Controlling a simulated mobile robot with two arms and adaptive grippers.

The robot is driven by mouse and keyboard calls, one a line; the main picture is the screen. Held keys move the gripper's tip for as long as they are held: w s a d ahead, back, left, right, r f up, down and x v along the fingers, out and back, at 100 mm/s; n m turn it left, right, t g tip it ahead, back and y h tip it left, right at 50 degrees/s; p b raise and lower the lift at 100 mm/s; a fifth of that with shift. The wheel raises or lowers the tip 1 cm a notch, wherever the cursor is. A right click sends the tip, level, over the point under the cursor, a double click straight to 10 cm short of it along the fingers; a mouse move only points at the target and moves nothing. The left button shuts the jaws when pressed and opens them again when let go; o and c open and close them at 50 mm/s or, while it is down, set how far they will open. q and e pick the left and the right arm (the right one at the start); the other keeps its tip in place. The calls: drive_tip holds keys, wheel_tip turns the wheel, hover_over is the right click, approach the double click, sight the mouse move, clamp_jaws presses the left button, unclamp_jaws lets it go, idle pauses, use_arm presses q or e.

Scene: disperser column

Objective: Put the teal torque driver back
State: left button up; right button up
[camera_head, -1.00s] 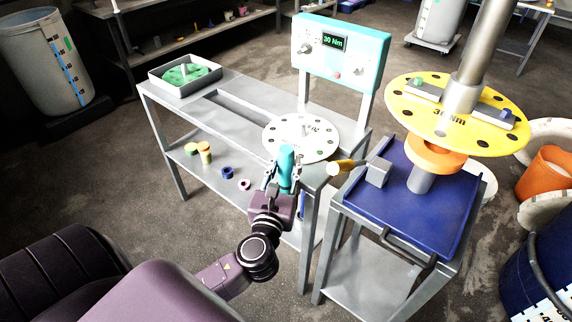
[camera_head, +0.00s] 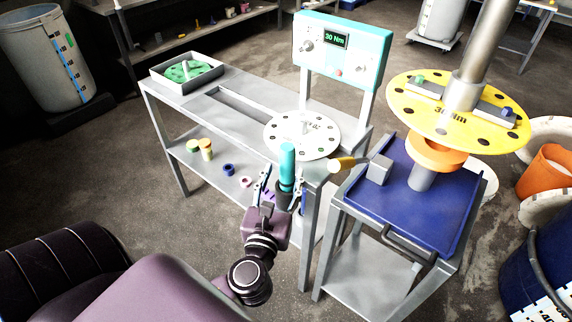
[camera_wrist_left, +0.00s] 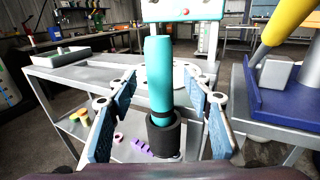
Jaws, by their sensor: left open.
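The teal torque driver (camera_head: 287,165) stands upright with its lower end in a dark round holder (camera_head: 283,197) at the front of the grey bench. In the left wrist view the driver (camera_wrist_left: 159,75) rises from the black holder (camera_wrist_left: 163,135), whose rim surrounds its lower end. My left gripper (camera_head: 282,180) is open, with one finger on each side of the driver. In the left wrist view (camera_wrist_left: 160,100) gaps show between both fingers and the driver. My right gripper is not in view.
A white perforated disc (camera_head: 302,135) lies on the bench behind the driver. The teal 30 Nm control box (camera_head: 340,52) stands behind it. Small rings lie on the lower shelf (camera_head: 205,178).

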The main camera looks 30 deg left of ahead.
use_arm(q)
drive_tip(key=shift+v, duration=1.1)
wheel_tip(320, 180, down, 20)
drive_tip(key=n+g+h, duration=0.2)
drive_tip(key=n+g, duration=0.2)
drive_tip(key=s+d+f+n+g+h, duration=0.1)
drive_tip(key=s+f+n+g, duration=0.3)
drive_tip(key=f, duration=0.6)
drive_tip(key=s+f+n+g+h, duration=0.1)
drive_tip(key=s+f+n, duration=0.4)
drive_tip(key=f, duration=0.6)
drive_tip(key=s+d+f+n+g+h, duration=0.1)
drive_tip(key=s+f+n+g, duration=0.1)
drive_tip(key=s+f+n, duration=0.3)
drive_tip(key=s+d+f+n+g, duration=0.2)
drive_tip(key=s+f+n, duration=0.3)
drive_tip(key=s, duration=0.8)
drive_tip(key=s+d+f+n+g+h, duration=0.1)
drive_tip(key=s+d+f+n+g, duration=0.1)
drive_tip(key=s+f+n, duration=0.4)
drive_tip(key=s+f, duration=0.2)
drive_tip(key=s, duration=0.1)
drive_tip(key=shift+s+f+g+h, duration=0.15)
drive_tip(key=shift+s+g+h, duration=0.15)
drive_tip(key=shift+s, duration=0.1)
drive_tip(key=shift+r, duration=0.3)
